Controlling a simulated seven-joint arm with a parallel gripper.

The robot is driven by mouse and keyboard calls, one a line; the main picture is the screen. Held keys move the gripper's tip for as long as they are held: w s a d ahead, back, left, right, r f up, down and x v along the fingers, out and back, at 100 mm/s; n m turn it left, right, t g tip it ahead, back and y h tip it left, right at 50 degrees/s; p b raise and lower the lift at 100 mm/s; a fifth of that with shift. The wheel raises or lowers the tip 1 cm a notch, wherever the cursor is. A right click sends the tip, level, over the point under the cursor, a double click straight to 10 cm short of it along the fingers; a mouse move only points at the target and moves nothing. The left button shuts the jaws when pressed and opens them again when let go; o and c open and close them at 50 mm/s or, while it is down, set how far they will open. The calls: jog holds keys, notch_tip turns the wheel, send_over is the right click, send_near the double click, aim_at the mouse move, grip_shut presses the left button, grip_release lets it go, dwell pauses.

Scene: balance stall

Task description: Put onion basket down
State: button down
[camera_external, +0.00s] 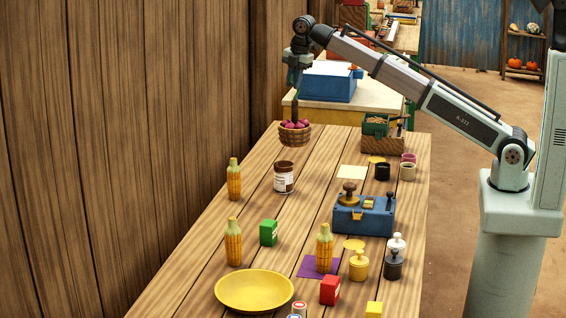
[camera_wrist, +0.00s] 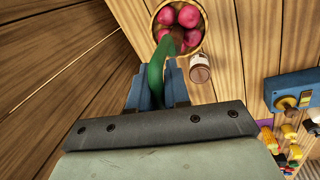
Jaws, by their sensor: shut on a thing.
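The onion basket (camera_external: 294,136) is a round woven basket with several reddish-purple onions in it, at the far left end of the wooden table. In the wrist view the basket (camera_wrist: 180,45) is at the top centre. My gripper (camera_external: 295,84) points down above it. In the wrist view its blue fingers (camera_wrist: 160,84) are shut on a green, curved piece of the basket, which looks like its handle. The basket hangs upright below the fingers. I cannot tell whether its base touches the table.
A brown jar with a white label (camera_external: 284,177) stands close in front of the basket. A corn bottle (camera_external: 234,180) is at the left edge. A blue scale (camera_external: 364,214) and a crate (camera_external: 382,143) are to the right. Bare planks (camera_external: 325,150) lie right of the basket.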

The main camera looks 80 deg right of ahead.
aim_at(295, 102)
jog(key=shift+s+a+f+n, duration=0.15)
jog(key=shift+a+n, duration=0.05)
jog(key=shift+n, duration=0.5)
jog(key=shift+w+a+n+y, duration=0.1)
jog(key=shift+w+n+y, duration=0.15)
jog(key=shift+n, duration=0.45)
jog(key=shift+f, duration=0.15)
notch_tip(295, 102, down, 10)
jog(key=shift+r, duration=0.15)
jog(key=c, duration=1.1)
grip_release()
notch_tip(295, 102, up, 12)
jog(key=s, duration=0.2)
jog(key=shift+s, duration=0.25)
